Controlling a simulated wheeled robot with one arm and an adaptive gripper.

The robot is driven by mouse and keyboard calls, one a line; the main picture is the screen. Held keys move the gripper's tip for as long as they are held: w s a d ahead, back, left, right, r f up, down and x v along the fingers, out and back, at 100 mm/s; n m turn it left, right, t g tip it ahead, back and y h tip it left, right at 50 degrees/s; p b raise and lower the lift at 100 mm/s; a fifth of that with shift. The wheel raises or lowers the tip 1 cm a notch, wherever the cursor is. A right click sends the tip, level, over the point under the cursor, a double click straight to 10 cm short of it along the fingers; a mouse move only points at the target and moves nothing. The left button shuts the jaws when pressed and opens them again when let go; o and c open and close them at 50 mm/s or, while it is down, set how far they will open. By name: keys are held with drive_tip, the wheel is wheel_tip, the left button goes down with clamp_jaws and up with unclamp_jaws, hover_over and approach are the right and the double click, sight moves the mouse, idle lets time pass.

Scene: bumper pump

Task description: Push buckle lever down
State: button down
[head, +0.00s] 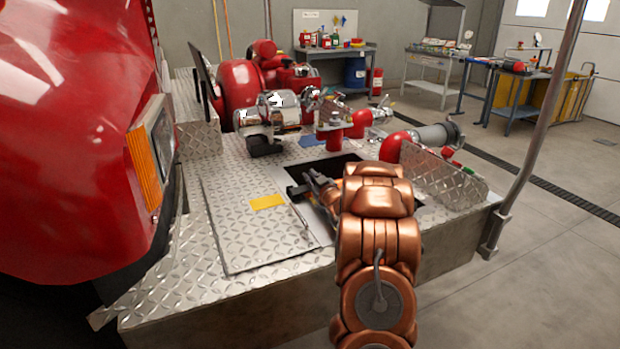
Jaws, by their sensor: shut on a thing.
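My copper-coloured arm reaches from the lower right over the diamond-plate bumper deck (230,165). My gripper (312,182) is at the near left side of a dark rectangular opening in the deck. It is shut on a small dark part (296,192), which I take to be the buckle lever. The part is very small here and partly hidden by the fingers, so its tilt cannot be told. A hatch lid (250,232) lies flat on the deck left of the opening, with a yellow label (267,202) on it.
A red and chrome pump (265,110) stands behind the opening. A red pipe fitting (335,130) rises at its far edge, and a grey nozzle (435,136) lies to the right. The red truck body (70,150) bounds the left. A metal pole (530,150) stands at the right corner.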

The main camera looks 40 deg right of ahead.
drive_tip(key=c, duration=1.3)
unclamp_jaws()
drive_tip(key=shift+s+d, duration=0.2)
drive_tip(key=shift+d, duration=0.15)
drive_tip(key=shift+o, duration=0.5)
drive_tip(key=shift+w+a, duration=0.15)
drive_tip(key=shift+a, duration=0.1)
drive_tip(key=v, duration=0.7)
drive_tip(key=shift+s, duration=0.25)
